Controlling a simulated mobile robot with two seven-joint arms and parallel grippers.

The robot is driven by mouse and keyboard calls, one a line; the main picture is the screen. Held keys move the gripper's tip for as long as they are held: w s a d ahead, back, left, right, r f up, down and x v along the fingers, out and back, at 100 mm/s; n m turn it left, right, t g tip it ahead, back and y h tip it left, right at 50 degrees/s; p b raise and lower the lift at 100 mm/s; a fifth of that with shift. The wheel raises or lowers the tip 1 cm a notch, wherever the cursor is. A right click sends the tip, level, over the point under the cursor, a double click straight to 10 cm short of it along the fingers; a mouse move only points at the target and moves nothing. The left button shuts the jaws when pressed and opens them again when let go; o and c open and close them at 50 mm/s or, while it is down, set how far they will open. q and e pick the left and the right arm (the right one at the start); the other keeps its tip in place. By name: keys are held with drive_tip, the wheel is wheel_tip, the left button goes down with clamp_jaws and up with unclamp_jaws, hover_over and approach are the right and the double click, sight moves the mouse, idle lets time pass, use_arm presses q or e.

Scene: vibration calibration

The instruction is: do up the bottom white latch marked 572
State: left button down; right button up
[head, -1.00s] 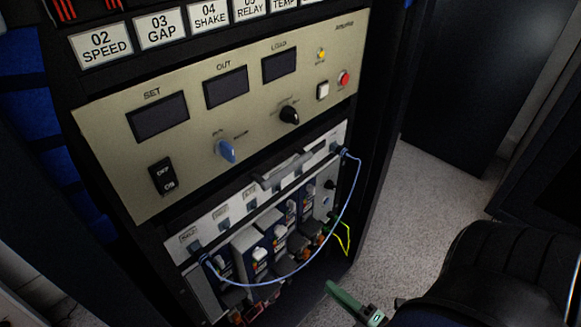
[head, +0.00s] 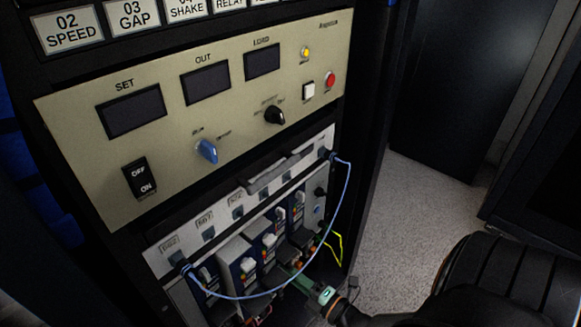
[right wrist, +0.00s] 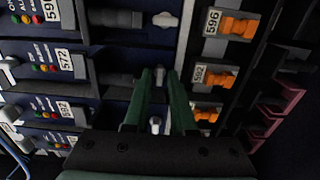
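In the right wrist view, the label 572 (right wrist: 65,62) is on the dark blue module in the middle row. The small white latch (right wrist: 158,74) in line with it shows between my green fingertips. My right gripper (right wrist: 161,78) is open, with one finger on either side of that latch; I cannot tell whether they touch it. In the head view, my right gripper (head: 297,277) reaches in from the lower right to the lower part of the modules and hides what is behind it. My left gripper is not in view.
A similar white latch (right wrist: 155,125) lies in the 582 row and another (right wrist: 166,20) in the row above. Orange latches (right wrist: 238,28) stand to the right. A blue cable (head: 342,205) loops before the modules, and a yellow wire (head: 335,245) hangs beside them.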

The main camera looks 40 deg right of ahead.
drive_tip(key=shift+c, duration=0.3)
clamp_jaws()
drive_tip(key=shift+m, duration=0.3)
drive_tip(key=m+p, duration=0.4)
drive_tip(key=m, duration=1.3)
drive_tip(key=shift+s, duration=0.1)
drive_tip(key=shift+m, duration=0.3)
idle(0.3)
